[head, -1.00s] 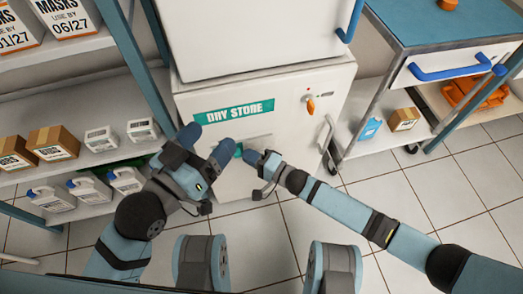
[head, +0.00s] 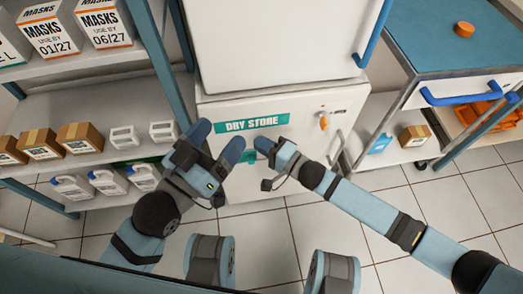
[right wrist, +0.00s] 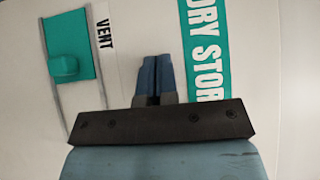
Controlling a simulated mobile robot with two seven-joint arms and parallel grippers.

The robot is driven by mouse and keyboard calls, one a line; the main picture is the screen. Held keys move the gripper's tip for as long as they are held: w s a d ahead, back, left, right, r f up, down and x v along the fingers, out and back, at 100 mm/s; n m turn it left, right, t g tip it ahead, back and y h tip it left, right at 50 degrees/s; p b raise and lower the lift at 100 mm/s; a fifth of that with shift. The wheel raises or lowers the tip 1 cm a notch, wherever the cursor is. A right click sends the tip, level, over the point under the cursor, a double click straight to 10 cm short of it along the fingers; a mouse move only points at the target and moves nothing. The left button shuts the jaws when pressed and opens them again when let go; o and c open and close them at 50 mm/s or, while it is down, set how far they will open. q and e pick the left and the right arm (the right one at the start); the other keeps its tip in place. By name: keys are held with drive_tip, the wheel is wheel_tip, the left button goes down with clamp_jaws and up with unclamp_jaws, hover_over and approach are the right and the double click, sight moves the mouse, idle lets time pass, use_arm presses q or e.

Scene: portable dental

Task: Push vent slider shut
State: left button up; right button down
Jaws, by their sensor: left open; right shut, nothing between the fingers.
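The vent slider (right wrist: 65,66) is a teal panel with a raised teal knob, set between two grey rails beside the word VENT in the right wrist view. In the head view a bit of teal (head: 247,157) shows between my grippers, mostly hidden by them. My right gripper (right wrist: 151,78) is shut and empty, to the right of the slider and apart from it in the wrist view. It also shows in front of the cabinet in the head view (head: 268,147). My left gripper (head: 217,138) is open and empty, in front of the cabinet's left side.
The white cabinet (head: 290,105) bears a teal DRY STORE label (head: 252,122), an orange knob (head: 323,122) and a handle (head: 337,148). Shelves with boxes and bottles (head: 107,182) stand at left. A blue-topped cart (head: 440,45) stands at right. Tiled floor is clear in front.

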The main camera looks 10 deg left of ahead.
wheel_tip(320, 180, up, 7)
drive_tip(key=shift+d+f+p, duration=0.1)
drive_tip(key=shift+p, duration=0.85)
use_arm(q)
drive_tip(key=shift+a+f+g+y, duration=0.35)
drive_tip(key=shift+f+g, duration=0.1)
drive_tip(key=shift+f, duration=0.45)
drive_tip(key=shift+a+f+g+y, duration=0.25)
drive_tip(key=shift+f+g+y, duration=0.15)
drive_tip(key=shift+f, duration=0.55)
drive_tip(key=shift+a+f+g+y, duration=0.35)
drive_tip(key=shift+f+g, duration=0.1)
drive_tip(key=shift+f, duration=0.45)
use_arm(e)
drive_tip(key=shift+r, duration=0.6)
use_arm(q)
drive_tip(key=shift+d, duration=0.1)
